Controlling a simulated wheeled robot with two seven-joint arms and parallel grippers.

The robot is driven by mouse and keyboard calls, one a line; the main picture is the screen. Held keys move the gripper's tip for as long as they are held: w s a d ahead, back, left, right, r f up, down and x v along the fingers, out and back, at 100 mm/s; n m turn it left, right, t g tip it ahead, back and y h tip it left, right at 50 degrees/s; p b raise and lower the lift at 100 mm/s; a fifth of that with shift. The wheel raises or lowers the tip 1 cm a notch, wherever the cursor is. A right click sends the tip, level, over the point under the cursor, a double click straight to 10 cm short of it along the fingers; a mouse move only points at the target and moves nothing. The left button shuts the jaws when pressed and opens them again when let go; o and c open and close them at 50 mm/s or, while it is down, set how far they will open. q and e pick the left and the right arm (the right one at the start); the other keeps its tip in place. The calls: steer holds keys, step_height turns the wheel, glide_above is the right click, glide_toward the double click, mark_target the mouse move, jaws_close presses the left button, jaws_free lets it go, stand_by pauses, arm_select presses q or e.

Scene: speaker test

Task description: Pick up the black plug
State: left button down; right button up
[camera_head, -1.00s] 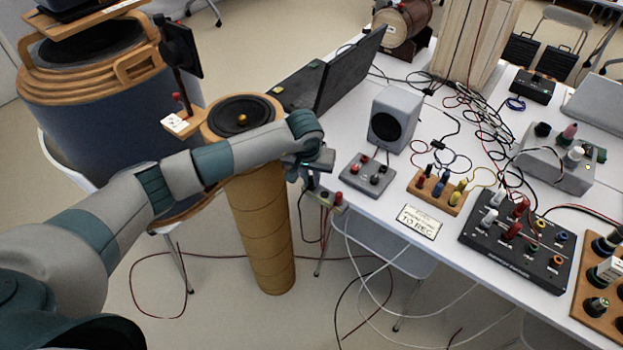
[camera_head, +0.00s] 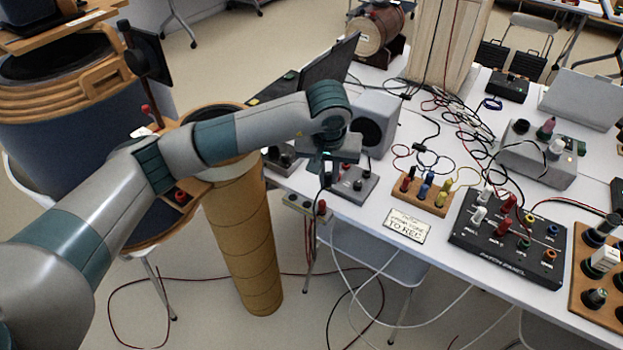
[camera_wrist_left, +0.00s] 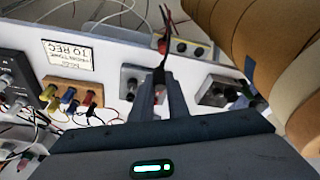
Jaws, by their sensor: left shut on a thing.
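My left gripper (camera_head: 328,172) is over the near edge of the white table, at the left part of a grey terminal box (camera_head: 357,184) with red and black posts. In the left wrist view its two grey fingers (camera_wrist_left: 160,92) are close together on a thin dark piece, which I take for the black plug (camera_wrist_left: 161,72). A dark lead with some red runs up from it. In the head view the plug is too small and covered to make out surely. My right gripper is not in view.
A grey speaker (camera_head: 375,124) stands just behind the gripper. A wooden block with coloured plugs (camera_head: 428,196), a label card (camera_head: 408,224) and a black patch panel (camera_head: 510,243) lie to the right. A tan column (camera_head: 243,240) stands left of the table.

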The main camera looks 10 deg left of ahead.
arm_select(q)
steer(key=shift+s+d+r, duration=0.2)
steer(key=shift+d+r, duration=0.25)
steer(key=shift+d, duration=0.25)
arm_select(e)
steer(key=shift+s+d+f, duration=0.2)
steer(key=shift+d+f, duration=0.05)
arm_select(q)
steer(key=shift+r, duration=0.15)
